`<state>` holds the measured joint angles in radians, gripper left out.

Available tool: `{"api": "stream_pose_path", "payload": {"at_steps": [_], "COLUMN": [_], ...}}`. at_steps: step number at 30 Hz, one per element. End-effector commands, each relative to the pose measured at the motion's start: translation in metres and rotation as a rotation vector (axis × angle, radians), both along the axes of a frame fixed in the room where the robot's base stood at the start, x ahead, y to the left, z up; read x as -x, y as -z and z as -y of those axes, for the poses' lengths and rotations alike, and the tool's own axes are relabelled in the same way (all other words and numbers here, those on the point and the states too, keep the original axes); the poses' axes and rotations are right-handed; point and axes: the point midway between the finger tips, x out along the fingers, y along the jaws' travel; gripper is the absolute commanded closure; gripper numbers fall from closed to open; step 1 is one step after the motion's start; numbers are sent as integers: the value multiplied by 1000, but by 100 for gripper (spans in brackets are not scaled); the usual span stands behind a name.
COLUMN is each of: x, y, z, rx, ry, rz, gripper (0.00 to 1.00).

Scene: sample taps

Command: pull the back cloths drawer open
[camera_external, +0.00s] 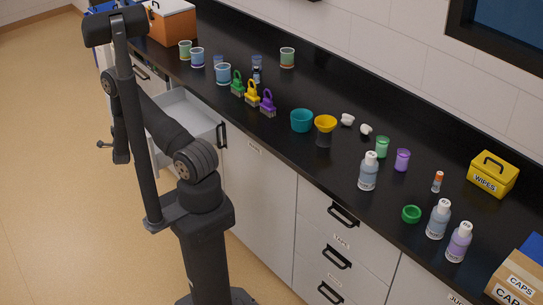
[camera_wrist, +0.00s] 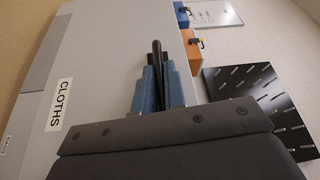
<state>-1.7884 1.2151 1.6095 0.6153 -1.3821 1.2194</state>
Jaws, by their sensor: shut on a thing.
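In the wrist view the grey drawer front (camera_wrist: 105,65) fills the left, with a white CLOTHS label (camera_wrist: 66,105) on it. Its dark bar handle (camera_wrist: 157,50) stands between the blue fingers of my gripper (camera_wrist: 156,82), which is shut on it. In the external view a pale drawer (camera_external: 185,112) stands open below the counter, behind my arm. The part of its inside that shows looks empty. My arm hides much of its front and my fingers there.
A black counter (camera_external: 280,135) runs above the drawers, with cups, padlock-like items, bottles and a yellow WIPES box (camera_external: 494,175). A cabinet handle (camera_external: 221,135) juts out right of the open drawer. Closed drawers (camera_external: 337,255) stand farther right. The floor (camera_external: 50,200) at left is clear.

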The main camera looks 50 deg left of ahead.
Motion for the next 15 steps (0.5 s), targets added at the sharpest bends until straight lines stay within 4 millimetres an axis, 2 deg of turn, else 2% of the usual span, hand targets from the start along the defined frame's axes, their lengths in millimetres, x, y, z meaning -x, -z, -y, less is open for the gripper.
{"api": "stream_pose_path", "payload": {"at_steps": [4, 5, 8, 15], "x": [0, 0, 0, 0], "y": [-1, -1, -1, 0], "z": [-1, -1, -1, 0], "rx": [-1, -1, -1, -1], "ry": [0, 0, 0, 0], "rz": [-1, -1, -1, -1], "gripper": [100, 87, 68, 67]}}
